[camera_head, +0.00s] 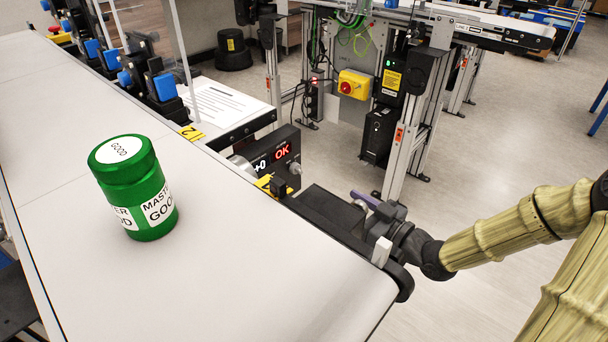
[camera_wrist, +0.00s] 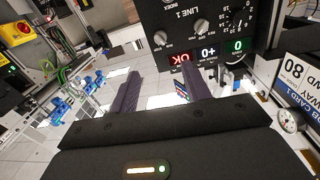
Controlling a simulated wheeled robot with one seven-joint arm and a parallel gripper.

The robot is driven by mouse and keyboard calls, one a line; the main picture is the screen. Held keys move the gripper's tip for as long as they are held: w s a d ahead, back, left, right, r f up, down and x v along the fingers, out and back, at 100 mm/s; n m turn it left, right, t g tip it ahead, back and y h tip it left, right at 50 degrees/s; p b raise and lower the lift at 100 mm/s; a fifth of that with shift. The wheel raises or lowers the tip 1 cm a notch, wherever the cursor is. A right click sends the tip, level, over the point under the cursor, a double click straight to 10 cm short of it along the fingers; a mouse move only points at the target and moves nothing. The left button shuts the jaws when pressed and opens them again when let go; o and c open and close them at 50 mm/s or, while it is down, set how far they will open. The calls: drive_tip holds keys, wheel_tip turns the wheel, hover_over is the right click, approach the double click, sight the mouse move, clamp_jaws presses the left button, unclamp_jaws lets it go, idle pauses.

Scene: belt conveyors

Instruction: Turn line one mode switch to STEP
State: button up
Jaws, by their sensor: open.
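The line one control box (camera_wrist: 205,30) shows upside down at the top of the wrist view, marked LINE 1. Its face carries a left knob (camera_wrist: 160,38), a middle knob (camera_wrist: 202,26) and a dial with a number scale (camera_wrist: 240,15). I cannot read which one is the mode switch or where it points. Lit displays show OK, +0 and 0. In the head view the box (camera_head: 275,155) stands at the belt's side. My gripper (camera_wrist: 160,80) is open and empty, its two purple fingers apart from the knobs.
A green jar (camera_head: 132,190) labelled MASTER GOOD stands on the white belt (camera_head: 250,260). Blue sensors (camera_head: 165,87) line the belt's far side. A yellow box with a red button (camera_head: 354,84) is on a frame behind.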

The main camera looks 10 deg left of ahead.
sight(301, 171)
drive_tip(key=b+x, duration=0.3)
drive_tip(key=x, duration=1.2)
drive_tip(key=shift+w, duration=0.1)
drive_tip(key=c, duration=1)
drive_tip(key=shift+r+m+p, duration=0.15)
drive_tip(key=shift+m+p, duration=0.25)
drive_tip(key=shift+p, duration=0.15)
drive_tip(key=shift+d+m+g+p, duration=0.1)
drive_tip(key=shift+m+g+p, duration=0.3)
drive_tip(key=shift+m+p, duration=5.4)
drive_tip(key=shift+n+p, duration=0.3)
drive_tip(key=shift+p, duration=0.1)
